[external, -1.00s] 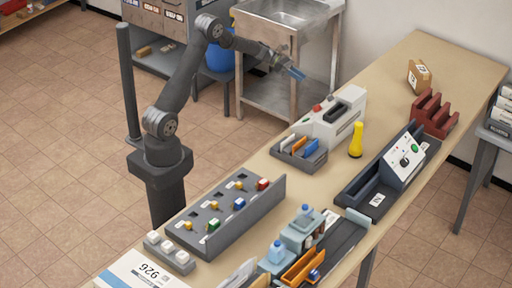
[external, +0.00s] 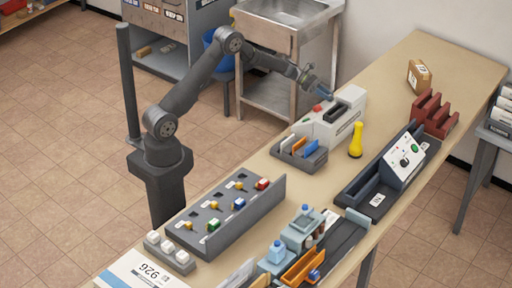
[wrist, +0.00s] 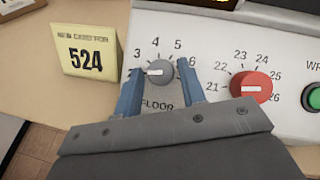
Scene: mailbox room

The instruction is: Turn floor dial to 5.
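The floor dial (wrist: 160,72) is a small grey round knob on a white panel, above the printed word FLOOR, in the wrist view. Its white mark points left, just below the printed 3; the numbers 3, 4, 5 and 6 arc over it. My gripper (wrist: 159,79) has its two blue fingers apart, one on each side of the dial. I cannot tell whether they touch it. In the external view my gripper (external: 326,92) is over the white machine (external: 345,120) on the bench; the dial cannot be made out there.
A red dial (wrist: 251,87) with numbers 21 to 26 is right of the floor dial, with a green button (wrist: 313,96) beyond. A card reading 524 (wrist: 86,55) stands left. A tray of cards (external: 299,154) and a yellow object (external: 356,141) are near the machine.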

